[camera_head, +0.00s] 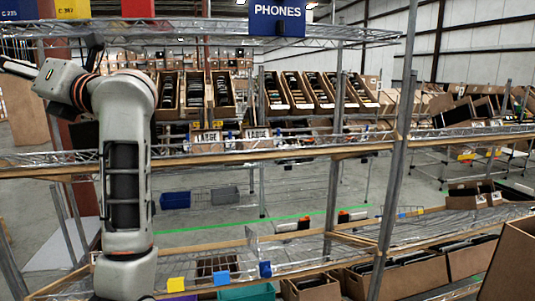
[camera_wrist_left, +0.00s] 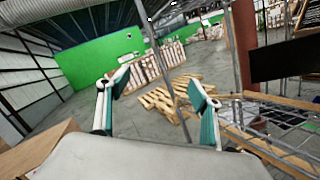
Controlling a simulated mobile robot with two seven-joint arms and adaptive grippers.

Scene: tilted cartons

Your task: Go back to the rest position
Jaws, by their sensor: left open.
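My left gripper (camera_wrist_left: 158,86) shows in the left wrist view with its two teal-padded fingers spread wide apart. The space between the fingers is empty. Behind it are a concrete floor and a wooden pallet (camera_wrist_left: 168,100), well beyond the fingertips. In the head view my left arm stands upright at the left, in front of the shelving, and bends at its top toward the left edge. The left gripper itself is not seen there. My right gripper is in neither view.
A metal shelf rack (camera_head: 390,160) fills the head view, with tilted cartons (camera_head: 222,95) of dark items under a PHONES sign (camera_head: 277,20). A cardboard box (camera_head: 515,262) is close at the lower right. In the wrist view, a rack's wooden edge (camera_wrist_left: 262,148) lies right of the gripper.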

